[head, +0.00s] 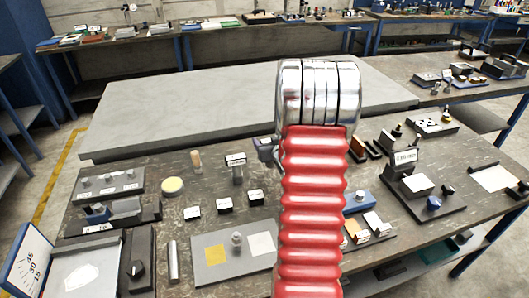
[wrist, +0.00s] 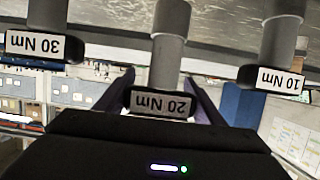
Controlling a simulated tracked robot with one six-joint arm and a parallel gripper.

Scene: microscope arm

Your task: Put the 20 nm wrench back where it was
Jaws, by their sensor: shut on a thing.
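The 20 Nm wrench (wrist: 160,104) is centred in the wrist view. Its black, white-labelled head appears upside down, with a grey cylinder running to the top edge. My gripper (wrist: 162,92) is shut on it, one dark finger on each side of the head. In the head view, a labelled black head on a grey cylinder (head: 238,172) beside my arm appears to be this wrench. My gripper is mostly hidden there behind my red arm. The 30 Nm wrench (wrist: 40,46) and the 10 Nm wrench (wrist: 272,80) flank it in the wrist view. I cannot tell whether its lower end touches anything.
Three small black blocks with white labels (head: 224,205) stand in a row on the dark bench (head: 150,160); their text is unreadable. A tan peg (head: 196,161) and a round yellowish disc (head: 172,185) are to the left. A grey plate (head: 216,266) lies in front.

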